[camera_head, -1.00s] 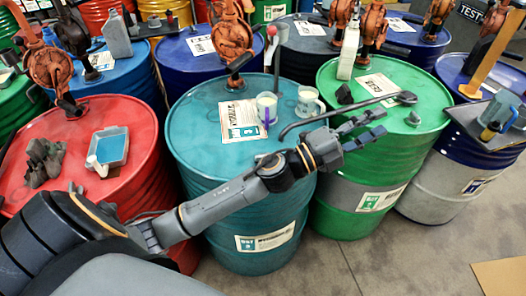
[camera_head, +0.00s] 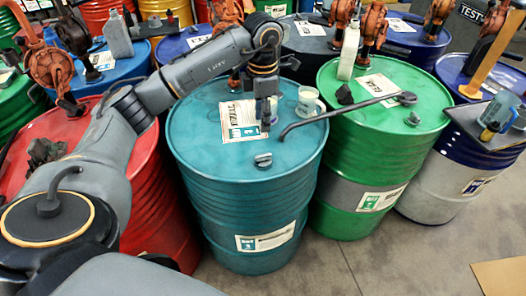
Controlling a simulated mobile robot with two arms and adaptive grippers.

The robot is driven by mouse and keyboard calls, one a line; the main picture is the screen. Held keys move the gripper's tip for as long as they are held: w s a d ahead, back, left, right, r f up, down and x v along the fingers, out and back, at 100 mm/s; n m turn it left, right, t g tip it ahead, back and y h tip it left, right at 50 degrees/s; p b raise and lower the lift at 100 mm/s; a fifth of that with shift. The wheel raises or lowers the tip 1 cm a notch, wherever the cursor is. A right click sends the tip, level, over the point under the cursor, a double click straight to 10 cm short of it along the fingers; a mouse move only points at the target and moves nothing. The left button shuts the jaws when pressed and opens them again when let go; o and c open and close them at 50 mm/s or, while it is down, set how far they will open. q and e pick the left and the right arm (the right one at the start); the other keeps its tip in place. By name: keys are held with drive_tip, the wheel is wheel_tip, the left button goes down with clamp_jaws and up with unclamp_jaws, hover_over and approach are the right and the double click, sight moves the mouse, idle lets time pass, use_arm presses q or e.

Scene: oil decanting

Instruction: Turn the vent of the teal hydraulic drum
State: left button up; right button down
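The teal drum (camera_head: 215,150) stands upright in the middle, with a paper label on its lid. Its vent looks to be the small dark grey cap (camera_head: 263,160) near the front edge of the lid. My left gripper (camera_head: 267,122) points down over the lid, behind the cap in the picture and apart from it. Its fingers show edge-on, so their opening is unclear. A clear cup (camera_head: 308,101) stands on the lid just right of the gripper. My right gripper is out of view.
A bent dark pipe (camera_head: 345,110) reaches from the green drum (camera_head: 345,150) over the teal lid. A red drum (camera_head: 150,205) stands at left, partly behind my arm. Rust-red pumps stand on drums behind. The floor in front (camera_head: 390,255) is clear.

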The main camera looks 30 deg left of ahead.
sight(263, 154)
use_arm(q)
wheel_tip(263, 154, down, 14)
drive_tip(key=p, duration=0.3)
drive_tip(key=shift+d+r, duration=0.1)
drive_tip(key=shift+r, duration=0.1)
drive_tip(key=shift+c, duration=0.4)
clamp_jaws()
